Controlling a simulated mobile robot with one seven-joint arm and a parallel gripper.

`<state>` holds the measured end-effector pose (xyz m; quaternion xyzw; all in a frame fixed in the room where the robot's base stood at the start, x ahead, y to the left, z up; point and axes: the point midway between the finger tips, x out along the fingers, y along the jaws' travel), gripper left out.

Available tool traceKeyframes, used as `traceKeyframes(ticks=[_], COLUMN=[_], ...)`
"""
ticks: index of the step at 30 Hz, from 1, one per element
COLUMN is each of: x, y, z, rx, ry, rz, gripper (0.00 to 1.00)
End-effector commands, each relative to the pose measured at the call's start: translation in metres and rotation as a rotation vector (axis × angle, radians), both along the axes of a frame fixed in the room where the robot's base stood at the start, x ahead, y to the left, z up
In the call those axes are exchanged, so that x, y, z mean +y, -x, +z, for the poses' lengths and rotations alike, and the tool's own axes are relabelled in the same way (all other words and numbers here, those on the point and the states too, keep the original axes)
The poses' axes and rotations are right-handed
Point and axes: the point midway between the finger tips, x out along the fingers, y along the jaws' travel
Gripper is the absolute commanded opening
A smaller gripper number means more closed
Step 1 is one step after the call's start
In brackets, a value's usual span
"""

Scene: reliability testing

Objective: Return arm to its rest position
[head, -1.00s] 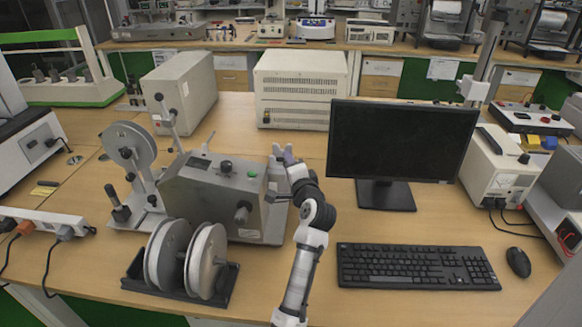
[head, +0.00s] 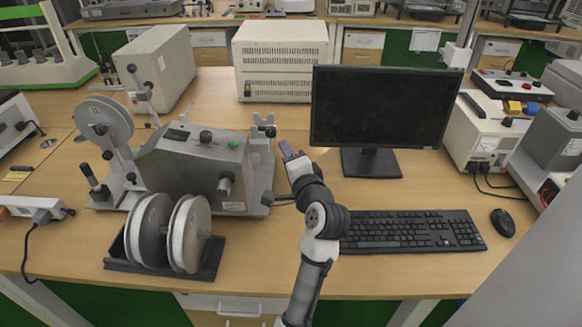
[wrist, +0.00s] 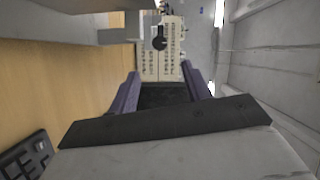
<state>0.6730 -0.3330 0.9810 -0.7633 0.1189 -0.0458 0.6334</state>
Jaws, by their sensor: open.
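My gripper (head: 288,150) is above the table, just right of the grey winding machine (head: 195,165) and left of the black monitor (head: 385,105) in the head view. In the wrist view my gripper (wrist: 160,80) shows two purple fingers spread apart with nothing between them. My arm reaches up from the bottom of the head view and covers the left end of the black keyboard (head: 410,232).
Two metal reels stand in a black tray (head: 125,265) at the front left. A black mouse (head: 503,222) lies right of the keyboard. A cream vented box (head: 280,60) stands behind. The wooden table (head: 265,265) is bare between the reels and my arm.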

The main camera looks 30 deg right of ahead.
Motion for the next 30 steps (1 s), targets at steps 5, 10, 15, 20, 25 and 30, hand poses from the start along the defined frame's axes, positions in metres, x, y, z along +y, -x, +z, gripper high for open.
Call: traceKeyframes(ticks=[5,10,15,20,25,30], x=[0.003,0.004,0.004,0.004,0.012,0.074], y=[0.015,0.017,0.017,0.017,0.009,-0.035], z=[0.001,0.002,0.002,0.002,0.007,0.044], rx=[0.001,0.0,0.0,0.0,-0.009,-0.089], ry=[0.001,0.001,0.001,0.001,0.022,0.178], rz=[-0.002,-0.001,-0.001,-0.001,0.013,0.093], gripper=[0.49,0.49,0.49,0.49,0.49,0.49])
